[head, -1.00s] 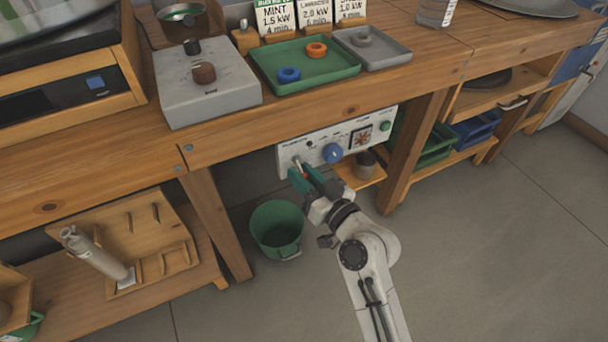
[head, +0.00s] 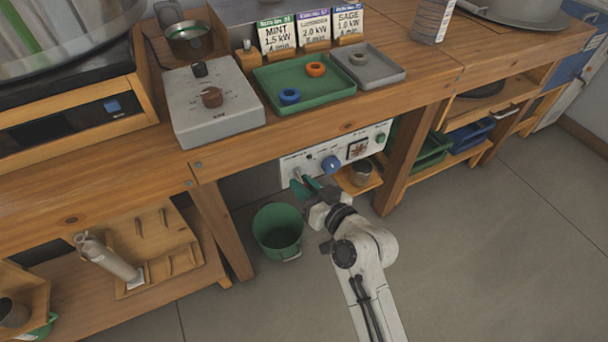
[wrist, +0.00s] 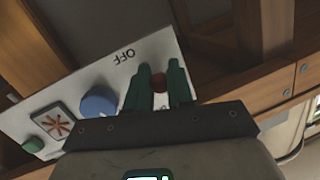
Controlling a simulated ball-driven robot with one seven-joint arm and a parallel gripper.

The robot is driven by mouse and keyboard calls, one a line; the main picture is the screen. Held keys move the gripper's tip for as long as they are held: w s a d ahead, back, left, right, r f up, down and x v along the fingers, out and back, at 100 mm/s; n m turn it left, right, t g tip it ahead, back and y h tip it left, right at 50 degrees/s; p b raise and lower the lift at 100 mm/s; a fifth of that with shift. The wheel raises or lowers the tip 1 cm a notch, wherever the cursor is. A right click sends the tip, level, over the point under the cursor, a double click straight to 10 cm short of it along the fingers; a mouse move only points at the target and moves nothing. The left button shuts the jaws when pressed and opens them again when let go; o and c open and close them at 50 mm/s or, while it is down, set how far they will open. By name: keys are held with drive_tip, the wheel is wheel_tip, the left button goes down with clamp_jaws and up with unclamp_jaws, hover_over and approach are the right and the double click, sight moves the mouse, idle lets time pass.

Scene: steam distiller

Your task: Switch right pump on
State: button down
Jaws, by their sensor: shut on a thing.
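A white control panel (head: 290,168) is fixed under the workbench. In the head view a small lever (head: 298,174) stands at its left end; its label is too small to read. My gripper (head: 304,186) is at this end with its green fingers. In the wrist view my gripper (wrist: 160,70) has a reddish-brown piece (wrist: 158,84) between its fingers and is shut on it; it appears to be the lever's tip. An upside-down "OFF" is printed beside it on the panel (wrist: 95,75). The fingers hide much of the lever, so its position is unclear.
A blue knob (head: 331,164) and a green button (head: 380,138) are on the same panel. A wooden ledge with a small cup (head: 361,174) is just right of my gripper. A green bucket (head: 279,230) stands on the floor below left. Floor to the right is clear.

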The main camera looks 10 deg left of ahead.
sight(304, 183)
drive_tip(key=shift+s+r+g+h+p, duration=0.1)
drive_tip(key=shift+r+g+h+p, duration=0.75)
drive_tip(key=shift+p, duration=2.35)
drive_tip(key=g+p, duration=0.1)
drive_tip(key=p, duration=0.2)
drive_tip(key=r+g+h+p, duration=0.1)
drive_tip(key=p, duration=0.3)
drive_tip(key=shift+m+g+h, duration=0.25)
drive_tip(key=shift+m, duration=0.15)
drive_tip(key=p, duration=0.1)
drive_tip(key=g+h+p, duration=0.1)
drive_tip(key=p, duration=0.1)
drive_tip(key=shift+r, duration=0.3)
drive_tip(key=shift+w+a+r+m+g+h+p, duration=0.1)
drive_tip(key=shift+w+m+g+h+p, duration=0.05)
drive_tip(key=shift+g+h+p, duration=0.5)
drive_tip(key=shift+w+m+g+h+p, duration=0.15)
drive_tip(key=shift+g+h+p, duration=0.3)
drive_tip(key=shift+g+p, duration=0.25)
drive_tip(key=c, duration=1)
unclamp_jaws()
drive_tip(key=shift+c, duration=0.2)
drive_tip(key=shift+s, duration=0.1)
